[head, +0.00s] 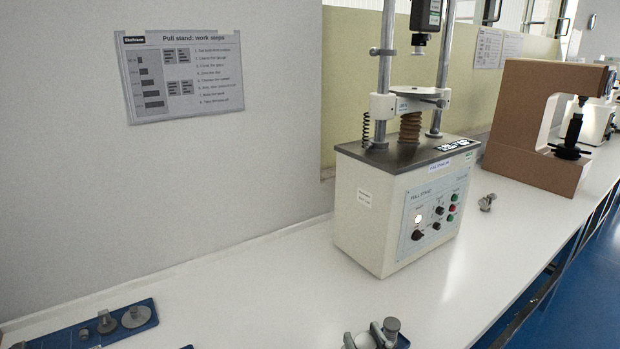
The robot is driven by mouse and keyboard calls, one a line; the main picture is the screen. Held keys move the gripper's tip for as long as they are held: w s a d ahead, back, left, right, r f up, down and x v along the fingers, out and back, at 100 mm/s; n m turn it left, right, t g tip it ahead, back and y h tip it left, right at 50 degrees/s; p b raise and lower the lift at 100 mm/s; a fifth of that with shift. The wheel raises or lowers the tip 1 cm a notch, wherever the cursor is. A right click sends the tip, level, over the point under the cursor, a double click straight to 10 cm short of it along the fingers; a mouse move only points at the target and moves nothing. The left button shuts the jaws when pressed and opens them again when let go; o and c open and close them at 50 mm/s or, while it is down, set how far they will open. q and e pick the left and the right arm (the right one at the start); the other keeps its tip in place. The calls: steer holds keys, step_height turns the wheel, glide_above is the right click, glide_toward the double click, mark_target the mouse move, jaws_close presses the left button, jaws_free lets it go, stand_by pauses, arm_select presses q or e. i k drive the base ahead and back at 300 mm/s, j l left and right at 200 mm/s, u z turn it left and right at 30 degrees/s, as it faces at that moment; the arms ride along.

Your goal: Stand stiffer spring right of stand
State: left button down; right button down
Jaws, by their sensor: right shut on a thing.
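The pull stand (396,210) is a cream box with a dark top, two upright columns and a front control panel. A thick brown coil spring (410,127) stands upright on its top, below the grey platen (422,93). A thin dark coil spring (366,130) stands at the left edge of the top, beside the left column. The brown spring has the thicker wire.
A small metal clamp (487,202) lies on the white bench (270,285) right of the stand. Beyond is a brown tester (535,125). A blue tray (72,338) with metal discs is at lower left. Bench right of the stand is mostly clear.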

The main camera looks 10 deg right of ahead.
mark_target(519, 217)
steer(key=i+l, duration=0.15)
steer(key=l, duration=0.4)
steer(key=i+l, duration=0.15)
steer(key=l, duration=0.4)
steer(key=i+l, duration=0.15)
steer(key=l, duration=0.4)
steer(key=i+l, duration=0.2)
steer(key=l, duration=0.3)
steer(key=i+l, duration=0.15)
steer(key=l, duration=0.4)
steer(key=i+l, duration=0.15)
steer(key=l, duration=0.4)
steer(key=i+l, duration=0.15)
steer(key=l, duration=0.4)
steer(key=i+l+u, duration=0.1)
steer(key=l, duration=0.45)
steer(key=i, duration=0.05)
